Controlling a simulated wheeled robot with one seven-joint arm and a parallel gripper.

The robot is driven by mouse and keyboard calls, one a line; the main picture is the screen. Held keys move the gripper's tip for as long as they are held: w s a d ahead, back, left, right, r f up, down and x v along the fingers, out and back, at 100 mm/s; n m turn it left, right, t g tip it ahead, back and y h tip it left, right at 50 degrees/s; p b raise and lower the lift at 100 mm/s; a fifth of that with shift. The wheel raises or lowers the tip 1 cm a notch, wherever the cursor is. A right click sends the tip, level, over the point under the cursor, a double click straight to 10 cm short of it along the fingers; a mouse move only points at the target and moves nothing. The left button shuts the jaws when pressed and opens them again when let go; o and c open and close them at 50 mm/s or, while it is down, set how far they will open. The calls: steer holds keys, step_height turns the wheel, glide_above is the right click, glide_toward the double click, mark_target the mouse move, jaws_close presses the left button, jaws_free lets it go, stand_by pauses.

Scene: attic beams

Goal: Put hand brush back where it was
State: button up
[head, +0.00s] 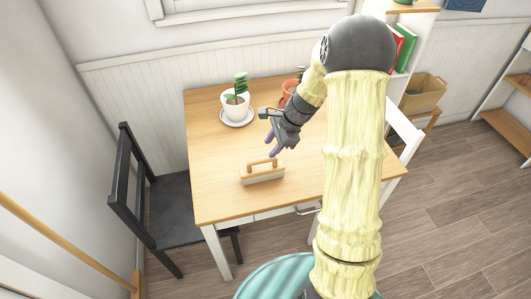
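The hand brush (262,175) has a light wooden back, an arched handle on top and pale bristles below. It sits upright on the wooden table (215,160), near the front edge. My gripper (271,146) has purple fingers and hangs just above and behind the brush handle. A small gap shows between fingers and handle, so they look apart. The fingers are small and seen at an angle, so I cannot tell how far they are open. My arm hides the right part of the table.
A potted plant (236,104) stands on a white saucer at the table's back. A terracotta pot (289,88) is partly hidden behind my arm. A black chair (170,205) is at the left, a white chair (404,132) at the right. The table's left side is clear.

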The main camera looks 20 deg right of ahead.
steer(key=shift+v, duration=1.2)
steer(key=s+a+r+n+h, duration=0.2)
steer(key=s+n, duration=0.6)
steer(key=s, duration=0.1)
steer(key=s+a+r+n+h, duration=0.2)
steer(key=s+r+n, duration=0.1)
steer(key=s+n, duration=0.6)
steer(key=shift+s+r+n+t+h, duration=0.25)
steer(key=shift+s+n+t+h, duration=0.05)
steer(key=shift+s, duration=0.15)
steer(key=shift+r, duration=0.1)
steer(key=p+v, duration=0.2)
steer(key=p, duration=0.1)
steer(key=w+p+v, duration=0.1)
steer(key=p+v, duration=0.2)
steer(key=shift+r, duration=0.45)
